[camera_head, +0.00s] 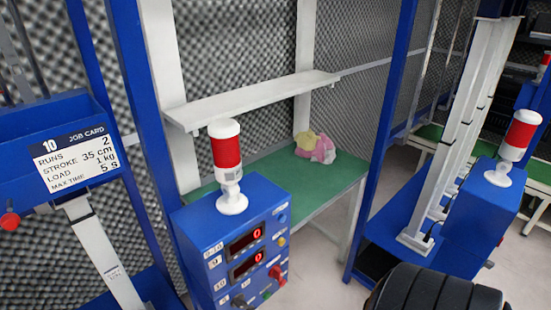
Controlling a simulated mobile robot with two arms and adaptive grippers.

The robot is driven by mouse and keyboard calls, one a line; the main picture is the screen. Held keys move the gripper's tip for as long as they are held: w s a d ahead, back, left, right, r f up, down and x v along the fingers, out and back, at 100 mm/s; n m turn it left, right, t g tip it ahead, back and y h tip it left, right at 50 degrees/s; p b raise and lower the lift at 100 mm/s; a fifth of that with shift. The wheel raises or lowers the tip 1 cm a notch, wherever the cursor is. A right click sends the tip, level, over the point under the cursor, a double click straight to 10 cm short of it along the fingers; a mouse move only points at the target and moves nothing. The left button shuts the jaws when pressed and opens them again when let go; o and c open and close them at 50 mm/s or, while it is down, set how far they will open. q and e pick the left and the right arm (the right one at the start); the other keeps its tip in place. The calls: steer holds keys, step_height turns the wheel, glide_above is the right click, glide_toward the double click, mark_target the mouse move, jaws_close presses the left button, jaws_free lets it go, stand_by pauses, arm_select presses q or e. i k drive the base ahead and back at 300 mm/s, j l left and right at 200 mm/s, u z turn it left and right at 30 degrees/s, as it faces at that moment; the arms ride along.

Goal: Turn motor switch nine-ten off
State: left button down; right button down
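A blue control box (207,238) stands at the lower middle, with a red and white beacon (227,150) on top. A small label on its front seems to read 9-10, with smaller labels 9 and 10 below. Two displays (246,240) each show a red 0. A dark switch (239,300) sits at the bottom of the front, partly cut off by the frame edge. A red knob (276,272) and small coloured buttons are at the right of the panel. Which way the switch points cannot be told. Neither gripper's fingers show.
A job card (75,158) numbered 10 hangs on a blue panel at left, near a red knob (10,221). A green bench (318,185) holds a pink and yellow item (316,147). Another blue box (484,205) with beacon stands right. A black rounded part covers the bottom right.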

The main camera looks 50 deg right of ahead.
mark_target(276, 272)
steer(key=z, duration=1.2)
steer(key=k+l, duration=0.1)
steer(key=l, duration=0.65)
